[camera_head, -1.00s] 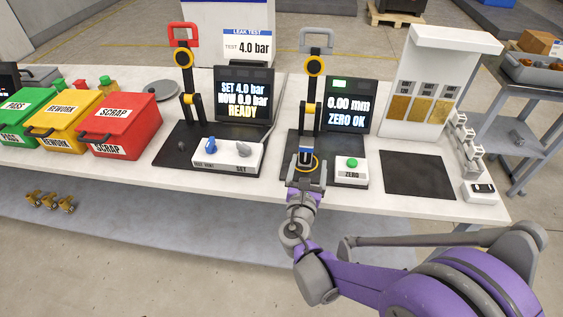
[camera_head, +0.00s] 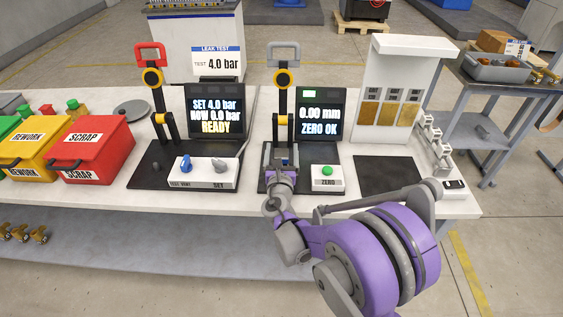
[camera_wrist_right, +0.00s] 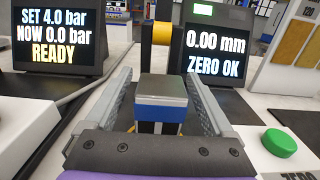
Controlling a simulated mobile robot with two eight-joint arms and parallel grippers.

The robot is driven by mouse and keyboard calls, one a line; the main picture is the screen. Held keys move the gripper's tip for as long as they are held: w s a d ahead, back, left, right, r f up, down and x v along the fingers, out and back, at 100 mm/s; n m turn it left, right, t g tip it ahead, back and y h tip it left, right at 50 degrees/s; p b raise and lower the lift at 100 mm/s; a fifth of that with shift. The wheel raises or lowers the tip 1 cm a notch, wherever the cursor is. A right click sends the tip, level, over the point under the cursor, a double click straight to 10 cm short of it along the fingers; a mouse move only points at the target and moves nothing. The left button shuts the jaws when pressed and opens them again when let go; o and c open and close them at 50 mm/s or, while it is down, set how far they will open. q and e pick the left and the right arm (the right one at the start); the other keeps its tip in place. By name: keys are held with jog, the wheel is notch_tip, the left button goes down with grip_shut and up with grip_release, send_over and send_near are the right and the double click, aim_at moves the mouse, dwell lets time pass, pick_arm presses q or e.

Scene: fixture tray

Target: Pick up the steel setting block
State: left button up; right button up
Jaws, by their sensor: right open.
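The steel setting block, with a grey metal top and a blue band, stands upright on the dark base of the gauge station. It shows in the right wrist view (camera_wrist_right: 162,88), and only as a small part in the head view (camera_head: 281,162). My right gripper (camera_head: 281,154) is open, its two grey fingers on either side of the block in the right wrist view (camera_wrist_right: 156,84). I cannot tell whether either finger touches it. The block's lower part is hidden behind the gripper's palm. My left gripper is not in view.
The gauge post with its grey handle (camera_head: 283,47) rises just behind the block. The gauge screen (camera_head: 321,115) reads 0.00 mm, ZERO OK. The green ZERO button (camera_head: 327,171) is close on the right. The leak-test control box (camera_head: 205,174) lies to the left. A dark mat (camera_head: 388,174) is clear.

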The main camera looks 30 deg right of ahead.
jog(key=shift+w+d, duration=0.1)
jog(key=shift+w, duration=0.15)
jog(key=shift+s, duration=0.1)
jog(key=shift+c, duration=1.3)
grip_shut()
